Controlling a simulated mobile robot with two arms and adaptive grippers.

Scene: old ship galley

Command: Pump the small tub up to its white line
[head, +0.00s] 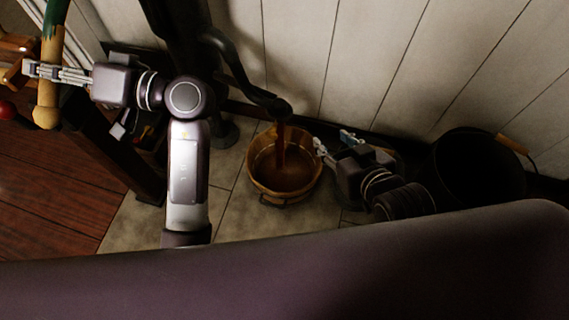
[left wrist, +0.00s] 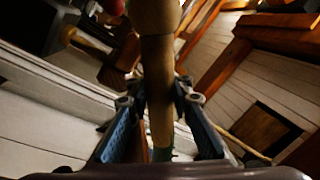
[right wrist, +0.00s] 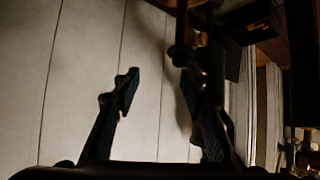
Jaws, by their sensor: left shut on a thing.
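My left gripper (head: 62,74) is shut on the wooden pump handle (head: 48,92), near its rounded end. The handle also shows between the fingers in the left wrist view (left wrist: 158,85). The small wooden tub (head: 252,186) stands on the floor tiles under the dark pump spout (head: 278,108). A brown stream (head: 281,140) runs from the spout into the tub, and brown liquid (head: 283,176) lies inside. I cannot make out the white line. My right gripper (head: 334,141) is at the tub's right side; its fingers stand apart and empty in the right wrist view (right wrist: 156,78).
A black bucket (head: 478,165) with a wooden grip stands at the right by the pale plank wall (head: 400,60). Reddish floorboards (head: 50,190) lie at the left beside a dark beam. Bare tiles (head: 240,215) lie in front of the tub.

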